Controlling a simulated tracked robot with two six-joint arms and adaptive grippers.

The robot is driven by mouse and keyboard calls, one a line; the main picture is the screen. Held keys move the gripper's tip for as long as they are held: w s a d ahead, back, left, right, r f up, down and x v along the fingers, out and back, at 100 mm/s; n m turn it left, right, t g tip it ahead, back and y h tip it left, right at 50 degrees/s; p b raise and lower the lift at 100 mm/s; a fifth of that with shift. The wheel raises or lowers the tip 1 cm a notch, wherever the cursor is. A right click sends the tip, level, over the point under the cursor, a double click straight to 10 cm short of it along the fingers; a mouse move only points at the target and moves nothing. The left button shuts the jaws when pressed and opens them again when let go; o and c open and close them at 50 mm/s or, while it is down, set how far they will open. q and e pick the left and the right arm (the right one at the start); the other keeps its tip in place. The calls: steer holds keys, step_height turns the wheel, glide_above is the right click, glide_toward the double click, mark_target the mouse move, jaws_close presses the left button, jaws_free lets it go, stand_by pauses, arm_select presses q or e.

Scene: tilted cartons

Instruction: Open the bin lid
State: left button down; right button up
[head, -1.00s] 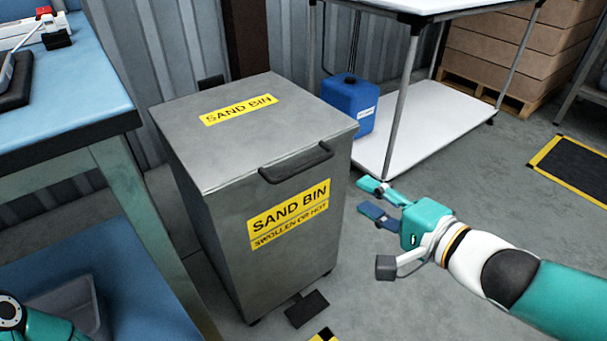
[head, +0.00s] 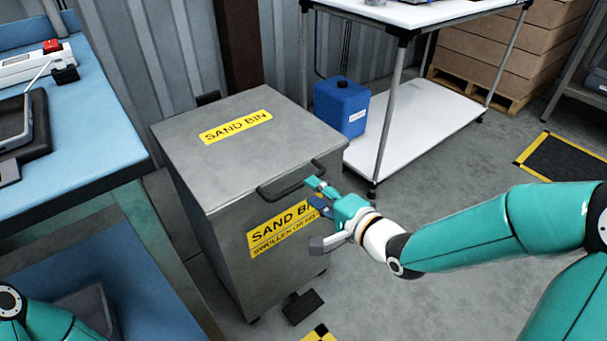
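The grey metal sand bin (head: 210,230) stands on the floor left of centre. Its lid (head: 200,165) lies flat and closed, with a yellow SAND BIN label on top. A dark bar handle (head: 280,190) runs along the lid's front edge. My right gripper (head: 312,192) is at the right end of the handle, its fingers parted one above the other. I cannot tell whether it touches the handle. It covers part of the front label. Only my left arm's upper part shows at the bottom left; its gripper is out of view.
A blue workbench (head: 75,120) stands close on the bin's left. A blue canister (head: 341,105) sits on the white shelf (head: 430,130) behind right. A dark pedal (head: 302,307) is at the bin's foot. The floor to the right is open.

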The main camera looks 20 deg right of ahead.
mark_target(300, 184)
steer(key=x, duration=0.6)
steer(key=shift+f+b, duration=0.1)
steer(key=shift+b, duration=0.3)
steer(key=shift+c, duration=0.2)
jaws_close()
